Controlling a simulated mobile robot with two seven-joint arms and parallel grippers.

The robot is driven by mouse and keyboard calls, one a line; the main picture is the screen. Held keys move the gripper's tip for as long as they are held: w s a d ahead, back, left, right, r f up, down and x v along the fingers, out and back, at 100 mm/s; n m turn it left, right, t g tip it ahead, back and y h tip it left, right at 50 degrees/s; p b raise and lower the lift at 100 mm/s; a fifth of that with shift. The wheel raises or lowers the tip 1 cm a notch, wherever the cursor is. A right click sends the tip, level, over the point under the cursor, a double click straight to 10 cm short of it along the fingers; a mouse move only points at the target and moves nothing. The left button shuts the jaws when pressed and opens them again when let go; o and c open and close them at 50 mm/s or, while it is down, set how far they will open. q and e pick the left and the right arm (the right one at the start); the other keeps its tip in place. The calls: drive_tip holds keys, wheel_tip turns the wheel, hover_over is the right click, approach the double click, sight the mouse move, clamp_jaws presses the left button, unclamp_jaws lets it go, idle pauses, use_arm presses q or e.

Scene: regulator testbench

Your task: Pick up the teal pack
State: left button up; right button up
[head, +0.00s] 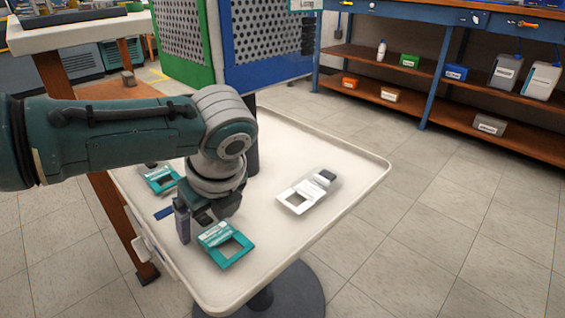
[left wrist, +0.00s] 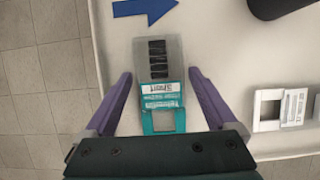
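A teal pack (head: 236,248) with a square window lies flat on the white table, under my left gripper (head: 207,222). In the left wrist view the same teal pack (left wrist: 163,103) has a grey end with dark slots, and its label seems to read "Short", upside down. The purple fingers of my left gripper (left wrist: 160,78) are spread, one on each side of the pack with gaps between. In the head view the gripper hides part of the pack. A second teal pack (head: 160,181) lies farther back, partly behind my arm. My right gripper is not in view.
A white pack (head: 294,198) lies to the right on the white table (head: 338,172); it also shows in the left wrist view (left wrist: 290,107). A blue arrow (left wrist: 145,8) marks the table. A dark post (head: 252,150) rises behind my gripper. Shelves (head: 440,95) stand at the back right.

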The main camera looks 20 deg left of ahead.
sight(210, 223)
use_arm(q)
drive_tip(key=c, duration=1.1)
wheel_tip(210, 223, up, 9)
drive_tip(key=p, duration=0.5)
drive_tip(key=shift+r+p, duration=0.35)
drive_tip(key=shift+r, duration=0.15)
